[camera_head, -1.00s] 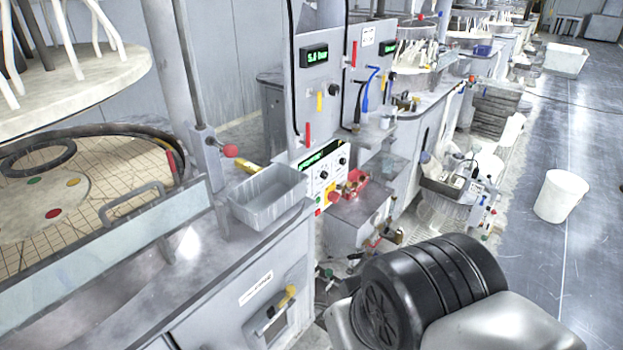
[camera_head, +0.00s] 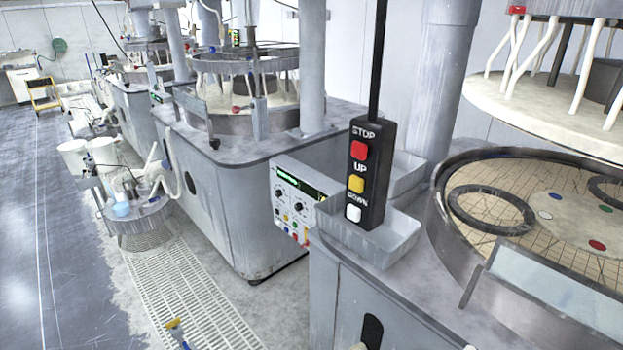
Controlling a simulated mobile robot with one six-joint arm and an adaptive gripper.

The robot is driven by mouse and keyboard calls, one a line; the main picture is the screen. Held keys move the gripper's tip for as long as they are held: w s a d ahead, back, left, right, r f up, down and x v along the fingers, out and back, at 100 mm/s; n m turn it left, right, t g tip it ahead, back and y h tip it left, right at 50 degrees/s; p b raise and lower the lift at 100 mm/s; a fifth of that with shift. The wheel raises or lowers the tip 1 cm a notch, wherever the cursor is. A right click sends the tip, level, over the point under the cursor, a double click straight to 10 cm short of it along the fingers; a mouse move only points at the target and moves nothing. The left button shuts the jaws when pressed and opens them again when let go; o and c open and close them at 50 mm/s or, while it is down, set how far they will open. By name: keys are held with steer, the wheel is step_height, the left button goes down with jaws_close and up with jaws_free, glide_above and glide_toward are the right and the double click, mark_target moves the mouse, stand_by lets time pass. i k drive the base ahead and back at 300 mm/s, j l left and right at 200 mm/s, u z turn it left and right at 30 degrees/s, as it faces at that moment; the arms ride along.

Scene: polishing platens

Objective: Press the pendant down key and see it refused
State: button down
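The pendant (camera_head: 367,172) is a black upright box hanging on a black cable, near the middle of the view. It has a red key labelled STOP at the top, a yellow key labelled UP in the middle, and a white down key (camera_head: 353,213) at the bottom, labelled DOWN. The pendant hangs in front of grey trays on the machine's corner. My gripper is not in view. Nothing is seen touching the keys.
A polishing platen (camera_head: 585,215) with rings and coloured dots lies at right under a raised white disc (camera_head: 548,108). A control panel (camera_head: 297,203) stands behind the pendant. The far-left floor is clear.

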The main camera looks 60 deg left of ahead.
mark_target(353, 213)
steer(key=u, duration=2.05)
